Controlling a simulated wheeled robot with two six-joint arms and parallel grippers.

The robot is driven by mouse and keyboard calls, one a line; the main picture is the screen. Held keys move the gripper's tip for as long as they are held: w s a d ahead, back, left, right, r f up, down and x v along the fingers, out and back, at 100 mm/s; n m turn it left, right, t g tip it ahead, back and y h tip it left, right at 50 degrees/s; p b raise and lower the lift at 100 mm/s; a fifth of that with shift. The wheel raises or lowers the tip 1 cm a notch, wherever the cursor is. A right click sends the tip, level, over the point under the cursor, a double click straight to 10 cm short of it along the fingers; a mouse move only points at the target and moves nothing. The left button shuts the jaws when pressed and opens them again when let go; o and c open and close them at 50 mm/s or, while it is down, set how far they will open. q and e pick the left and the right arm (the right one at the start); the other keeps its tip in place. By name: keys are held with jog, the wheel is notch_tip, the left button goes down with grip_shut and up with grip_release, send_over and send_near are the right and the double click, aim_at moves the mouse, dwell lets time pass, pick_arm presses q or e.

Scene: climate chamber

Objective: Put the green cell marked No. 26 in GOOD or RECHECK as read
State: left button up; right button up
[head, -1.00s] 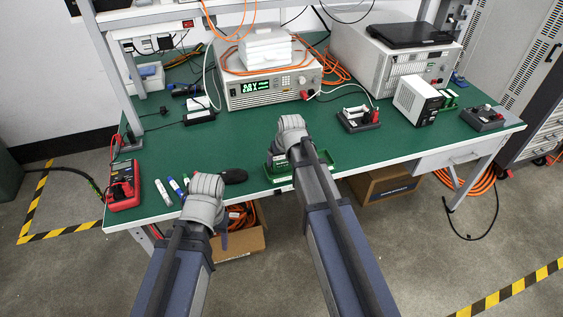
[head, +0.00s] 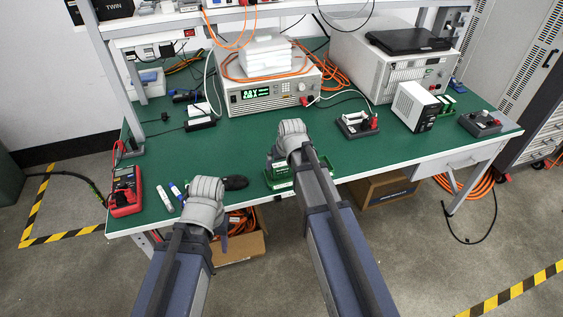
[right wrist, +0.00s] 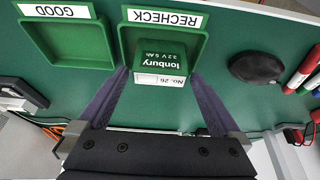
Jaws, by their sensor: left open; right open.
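In the right wrist view the green cell (right wrist: 165,62) shows "tonbury 3.2V 6Ah" and a white "No. 26" label. It is at the green RECHECK tray (right wrist: 127,38), covering part of the tray's near rim; I cannot tell whether it rests fully on the floor. The green GOOD tray (right wrist: 105,58) beside it looks empty. My right gripper (right wrist: 160,78) is open, its fingers on either side of the cell with gaps visible. In the head view my right arm (head: 292,135) hides the cell. My left gripper (head: 207,195) is open at the bench's front edge, its fingers mostly hidden.
A black oval object (right wrist: 256,68) and markers (head: 170,197) lie beside the trays. A red multimeter (head: 126,190) is at the bench's left end. A power supply (head: 270,92) stands behind, and a small cell holder (head: 357,124) to the right. Green bench surface between is clear.

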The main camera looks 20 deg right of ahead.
jog(key=p+v, duration=0.8)
jog(key=v, duration=0.2)
jog(key=s+a+n+g, duration=0.1)
jog(key=s+a+g, duration=0.1)
jog(key=s+a, duration=0.4)
jog(key=s+a+f+n+g+h, duration=0.1)
jog(key=s+a+n+g, duration=0.1)
jog(key=s+a, duration=0.5)
jog(key=s+g, duration=0.1)
jog(key=s, duration=0.5)
jog(key=shift+s+a+f+h, duration=0.2)
jog(key=shift+a+f+h, duration=0.05)
jog(key=shift+f+h, duration=0.05)
jog(key=shift+r, duration=0.1)
